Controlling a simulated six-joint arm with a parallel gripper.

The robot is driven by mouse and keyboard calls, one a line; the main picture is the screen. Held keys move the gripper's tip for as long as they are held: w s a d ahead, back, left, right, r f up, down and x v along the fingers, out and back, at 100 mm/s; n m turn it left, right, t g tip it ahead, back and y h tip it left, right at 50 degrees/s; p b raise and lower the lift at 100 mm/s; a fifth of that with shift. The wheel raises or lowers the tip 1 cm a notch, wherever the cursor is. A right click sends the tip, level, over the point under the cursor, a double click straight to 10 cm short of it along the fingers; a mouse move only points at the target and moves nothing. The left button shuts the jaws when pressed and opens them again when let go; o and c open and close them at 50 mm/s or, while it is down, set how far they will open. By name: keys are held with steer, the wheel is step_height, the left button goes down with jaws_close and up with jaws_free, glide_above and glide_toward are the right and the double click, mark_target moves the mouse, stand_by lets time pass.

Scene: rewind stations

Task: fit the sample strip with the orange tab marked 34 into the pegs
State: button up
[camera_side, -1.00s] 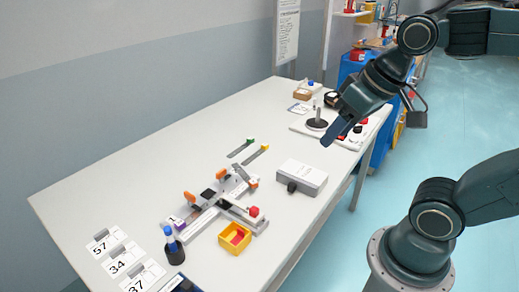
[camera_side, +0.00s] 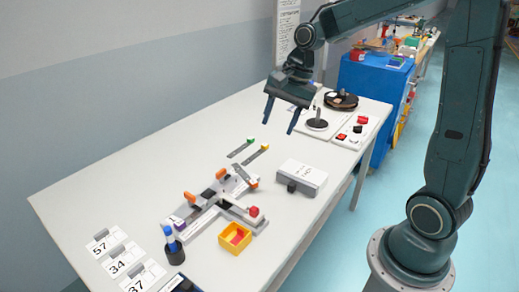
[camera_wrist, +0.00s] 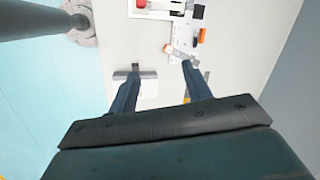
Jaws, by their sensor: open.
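A grey strip (camera_side: 242,174) lies at the far end of the white fixture (camera_side: 207,218), beside an orange piece (camera_side: 253,182). I cannot read a 34 on it or tell whether the orange piece is its tab. Two more grey strips lie on the table behind it, one with a green tab (camera_side: 250,140) and one with a yellow tab (camera_side: 265,147). The pegs are too small to make out. My gripper (camera_side: 280,119) is open and empty, above the table beyond the strips. Its spread fingers also show in the wrist view (camera_wrist: 161,69).
A light grey box (camera_side: 304,177) with a dark knob stands right of the fixture. A yellow bin (camera_side: 235,238) and a blue-topped bottle (camera_side: 173,245) stand near it. Number cards, including a 34 card (camera_side: 123,260), lie front left. The table's left side is clear.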

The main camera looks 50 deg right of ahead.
steer(key=w+d+f+m+y, duration=0.2)
steer(key=w+d+f+m, duration=0.4)
steer(key=f, duration=0.4)
steer(key=shift+d+f+m+g, duration=0.35)
steer(key=shift+d+m, duration=0.45)
steer(key=shift+m, duration=0.3)
steer(key=shift+w+f, duration=0.1)
glide_toward(257, 182)
steer(key=shift+w+d+f, duration=0.1)
steer(key=shift+w+f, duration=0.15)
steer(key=shift+f, duration=0.55)
steer(key=shift+w+f, duration=0.25)
steer(key=shift+f, duration=0.55)
steer(key=shift+x, duration=2.55)
